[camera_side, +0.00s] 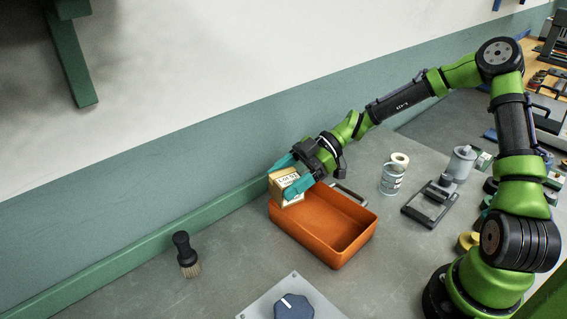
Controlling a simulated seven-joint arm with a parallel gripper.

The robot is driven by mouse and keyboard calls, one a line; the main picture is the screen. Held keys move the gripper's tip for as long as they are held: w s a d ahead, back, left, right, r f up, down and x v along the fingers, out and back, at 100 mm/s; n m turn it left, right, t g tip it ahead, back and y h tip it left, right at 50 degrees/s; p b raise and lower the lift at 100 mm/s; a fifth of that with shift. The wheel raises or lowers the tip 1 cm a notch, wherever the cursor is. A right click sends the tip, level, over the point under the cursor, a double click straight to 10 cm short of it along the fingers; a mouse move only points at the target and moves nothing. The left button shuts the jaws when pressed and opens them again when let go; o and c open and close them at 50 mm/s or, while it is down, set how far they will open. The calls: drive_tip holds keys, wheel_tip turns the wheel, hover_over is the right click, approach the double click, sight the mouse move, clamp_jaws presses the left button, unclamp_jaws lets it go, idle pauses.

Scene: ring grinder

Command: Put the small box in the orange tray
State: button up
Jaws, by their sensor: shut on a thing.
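The small box (285,188) is tan cardboard with a pale printed label. My gripper (288,177), with teal fingers, is shut on it. The box is held at the back left corner of the orange tray (353,246) and covers part of the tray's rim there. From this one view I cannot tell its exact height or whether it touches the rim. The visible inside of the tray is empty.
A grey plate with a blue knob (293,306) lies in front. A wall runs behind.

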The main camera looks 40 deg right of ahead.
drive_tip(key=s+d+r+m+t, duration=0.1)
drive_tip(key=d+r, duration=0.2)
drive_tip(key=d, duration=0.4)
drive_tip(key=d+r+m+t, duration=0.1)
drive_tip(key=d+r, duration=0.3)
drive_tip(key=d, duration=0.2)
wheel_tip(320, 180, down, 8)
drive_tip(key=shift+h, duration=0.4)
drive_tip(key=shift+f, duration=0.35)
drive_tip(key=o, duration=1.3)
drive_tip(key=shift+r, duration=0.1)
